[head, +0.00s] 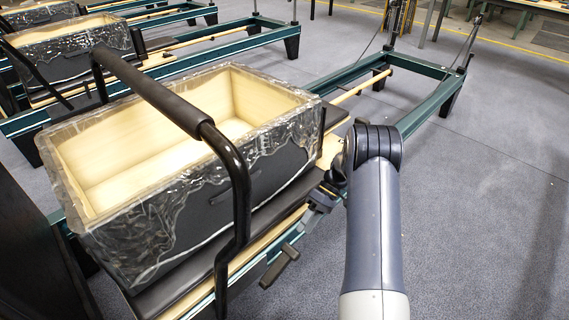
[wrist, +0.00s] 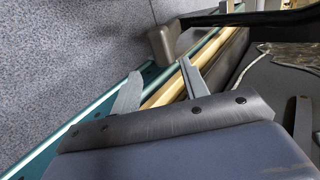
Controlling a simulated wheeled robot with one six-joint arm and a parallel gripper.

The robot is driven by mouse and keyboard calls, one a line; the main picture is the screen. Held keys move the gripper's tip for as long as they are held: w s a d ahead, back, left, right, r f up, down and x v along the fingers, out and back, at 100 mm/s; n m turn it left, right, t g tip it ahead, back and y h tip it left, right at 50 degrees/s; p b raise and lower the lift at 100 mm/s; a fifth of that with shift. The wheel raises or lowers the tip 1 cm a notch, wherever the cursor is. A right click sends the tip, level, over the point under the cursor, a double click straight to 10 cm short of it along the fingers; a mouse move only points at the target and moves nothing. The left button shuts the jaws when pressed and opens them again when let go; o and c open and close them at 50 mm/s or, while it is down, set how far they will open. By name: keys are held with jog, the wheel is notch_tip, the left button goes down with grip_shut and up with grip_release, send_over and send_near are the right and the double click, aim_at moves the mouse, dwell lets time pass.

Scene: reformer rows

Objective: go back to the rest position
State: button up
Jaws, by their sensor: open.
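My gripper (head: 314,212) is at the near side of the closest reformer, just right of its wooden box, pointing down and left. In the wrist view my gripper (wrist: 158,84) shows two grey fingers spread apart with nothing held between them. Beyond the fingertips lie the reformer's teal rail and a pale wooden strip. I cannot tell whether the fingers touch the rail.
An open wooden box (head: 75,165) wrapped in clear plastic sits on the reformer, with a black padded bar (head: 150,92) over it. A dark block (head: 280,266) juts from the teal frame (head: 432,108); it shows in the wrist view (wrist: 163,42). Grey floor (head: 480,220) at right is clear.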

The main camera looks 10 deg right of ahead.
aim_at(291, 248)
jog(key=b+x, duration=0.3)
jog(key=x, duration=0.7)
jog(key=shift+s+a, duration=0.1)
jog(key=shift+a+r, duration=0.1)
jog(key=shift+r, duration=0.25)
